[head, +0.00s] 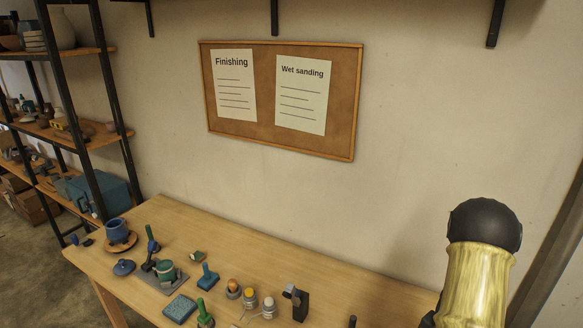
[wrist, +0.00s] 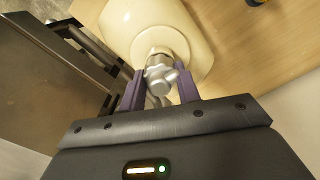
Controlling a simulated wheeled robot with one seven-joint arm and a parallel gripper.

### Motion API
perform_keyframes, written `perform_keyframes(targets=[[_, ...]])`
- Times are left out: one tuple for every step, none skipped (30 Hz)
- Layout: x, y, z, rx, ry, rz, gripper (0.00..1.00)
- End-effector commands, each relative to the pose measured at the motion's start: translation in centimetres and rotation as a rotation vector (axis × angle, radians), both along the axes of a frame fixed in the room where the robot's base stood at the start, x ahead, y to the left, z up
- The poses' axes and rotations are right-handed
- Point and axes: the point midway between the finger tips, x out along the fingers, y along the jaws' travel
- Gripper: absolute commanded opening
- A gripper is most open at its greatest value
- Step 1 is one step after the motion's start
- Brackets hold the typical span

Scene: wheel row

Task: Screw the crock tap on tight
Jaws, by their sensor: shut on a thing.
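In the wrist view, the crock (wrist: 150,22) is a cream, rounded vessel on the wooden bench top. The silver metal crock tap (wrist: 160,77) sits at the crock's near side, against a pale round collar. My gripper (wrist: 161,84) has its two purple fingers on either side of the tap and is shut on it. Whether the tap sits flush, and its thread, cannot be seen. The crock, the tap and my gripper do not show in the head view.
The bench (head: 235,245) holds a blue mug (head: 117,230), a blue sponge (head: 180,308) and several small tools and jars. A corkboard (head: 280,98) hangs on the wall behind. A loaded shelf rack (head: 103,80) stands at the left. My arm fills the lower right.

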Motion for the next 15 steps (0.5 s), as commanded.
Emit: perform_keyframes(targets=[[0.02,0.09,-0.05,0.000,0.002,-0.083,0.01],[0.01,0.06,-0.05,-0.001,0.002,-0.138,0.01],[0.03,0.09,-0.05,0.000,0.001,-0.209,0.01],[0.03,0.09,-0.05,0.000,0.002,-0.263,0.01],[0.02,0.07,-0.04,0.000,0.002,-0.292,0.34],[0.01,0.05,-0.03,0.000,0.001,-0.283,0.42],[0.01,0.05,-0.03,0.000,0.001,-0.281,0.48],[0.01,0.05,-0.03,0.000,0.001,-0.280,0.54],[0.01,0.04,-0.03,0.000,0.001,-0.279,0.58],[0.01,0.04,-0.02,0.000,0.001,-0.278,0.58],[0.01,0.04,-0.02,0.000,0.001,-0.278,0.58],[0.01,0.04,-0.02,0.001,0.000,-0.277,0.58],[0.01,0.04,-0.02,0.001,0.000,-0.277,0.58],[0.02,0.03,-0.02,0.001,0.000,-0.277,0.58],[0.01,0.04,-0.02,0.001,0.000,-0.276,0.58]])
